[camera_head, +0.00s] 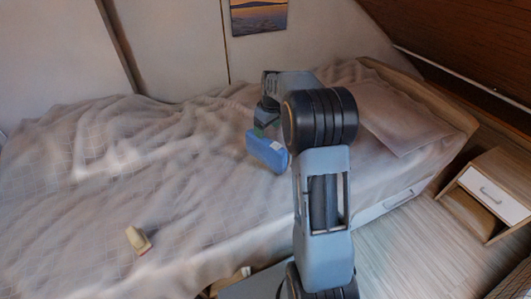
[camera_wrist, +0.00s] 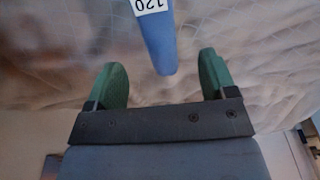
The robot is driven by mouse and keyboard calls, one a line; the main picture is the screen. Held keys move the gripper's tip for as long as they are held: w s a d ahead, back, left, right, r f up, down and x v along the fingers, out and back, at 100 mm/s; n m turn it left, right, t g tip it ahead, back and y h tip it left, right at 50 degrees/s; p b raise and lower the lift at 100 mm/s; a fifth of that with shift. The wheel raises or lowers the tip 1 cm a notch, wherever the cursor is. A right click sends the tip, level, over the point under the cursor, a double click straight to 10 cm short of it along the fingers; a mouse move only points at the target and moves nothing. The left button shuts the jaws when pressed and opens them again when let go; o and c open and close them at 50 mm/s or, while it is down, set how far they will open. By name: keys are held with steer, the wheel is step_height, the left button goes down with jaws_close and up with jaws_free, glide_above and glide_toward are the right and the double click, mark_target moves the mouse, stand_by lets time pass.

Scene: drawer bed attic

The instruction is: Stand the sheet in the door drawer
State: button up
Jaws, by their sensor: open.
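A blue folded block with a white label, which looks like the sheet (camera_head: 268,152), rests on the bed (camera_head: 190,225) near its middle. In the wrist view the sheet (camera_wrist: 158,42) shows its narrow edge and a label reading "120". My gripper (camera_wrist: 162,80) is open, with green fingertips apart. The sheet's near end lies between and just beyond the fingertips, and I see no contact. In the head view the gripper is mostly hidden behind my arm, just above the sheet. A white drawer front (camera_head: 392,202) with a handle shows in the bed's side and looks shut. I cannot tell which drawer is the door drawer.
A small cream object (camera_head: 138,240) sits on the bed's near left. A nightstand (camera_head: 492,190) with a white drawer stands at the right. The wooden floor between it and the bed is clear. A pillow (camera_head: 385,115) lies by the headboard. A brown edge (camera_head: 225,284) shows below the bed's near side.

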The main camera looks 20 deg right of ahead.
mark_target(265, 139)
steer(key=shift+w+a+f+b, duration=0.1)
steer(key=shift+w+f+b, duration=0.25)
steer(key=shift+f, duration=1.2)
steer(key=shift+w+f+b, duration=0.1)
steer(key=shift+f+b, duration=0.4)
steer(key=shift+f, duration=1)
steer(key=shift+w+a+f+b, duration=0.1)
steer(key=shift+w+f+b, duration=0.25)
steer(key=shift+f, duration=1.2)
steer(key=shift+s, duration=0.15)
steer(key=shift+r, duration=0.15)
steer(key=c, duration=1.3)
